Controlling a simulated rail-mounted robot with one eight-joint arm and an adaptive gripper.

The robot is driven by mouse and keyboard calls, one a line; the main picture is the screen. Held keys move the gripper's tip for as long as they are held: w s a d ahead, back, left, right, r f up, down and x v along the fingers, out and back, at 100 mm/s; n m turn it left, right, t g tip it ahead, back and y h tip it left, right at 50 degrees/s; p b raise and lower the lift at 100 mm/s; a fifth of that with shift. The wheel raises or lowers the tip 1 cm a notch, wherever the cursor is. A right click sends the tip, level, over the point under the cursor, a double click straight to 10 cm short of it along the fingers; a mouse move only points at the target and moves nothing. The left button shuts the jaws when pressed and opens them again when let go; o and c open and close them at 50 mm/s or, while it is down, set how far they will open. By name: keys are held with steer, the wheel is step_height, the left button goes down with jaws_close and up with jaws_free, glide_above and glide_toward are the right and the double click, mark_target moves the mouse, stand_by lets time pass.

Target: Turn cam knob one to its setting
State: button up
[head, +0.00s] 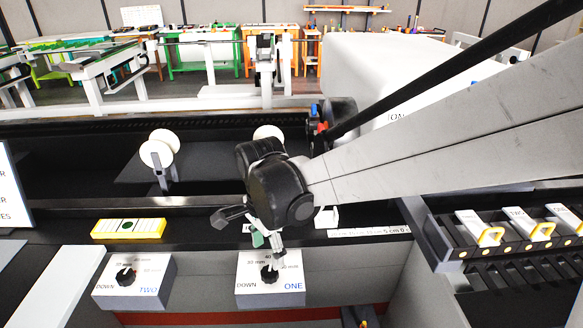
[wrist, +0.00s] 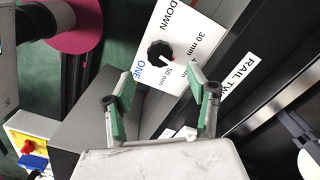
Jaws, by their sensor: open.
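Cam knob one (head: 269,273) is a black round knob on a white-topped box (head: 251,299) marked ONE, with a DOWN mark and mm marks. In the wrist view the knob (wrist: 160,52) shows a white pointer line aimed to the lower right, on the side of the higher mm marks; its exact setting is hard to read. My gripper (head: 267,245) hangs over the box in the head view and partly covers its marks. In the wrist view my gripper (wrist: 161,76) is open, with green-padded fingers apart and the knob beyond their tips, between their lines. It holds nothing.
A matching box with knob TWO (head: 126,275) stands to the left. A yellow-edged level (head: 128,227) lies behind it. A rack of yellow-handled blocks (head: 436,240) is at right. A strip marked RAIL TWO (wrist: 238,78) lies right of the box in the wrist view.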

mark_target(269, 271)
step_height(269, 271, down, 8)
steer(key=shift+f+b, duration=0.1)
steer(key=shift+b, duration=0.35)
steer(key=shift+c, duration=0.3)
steer(key=c, duration=1.1)
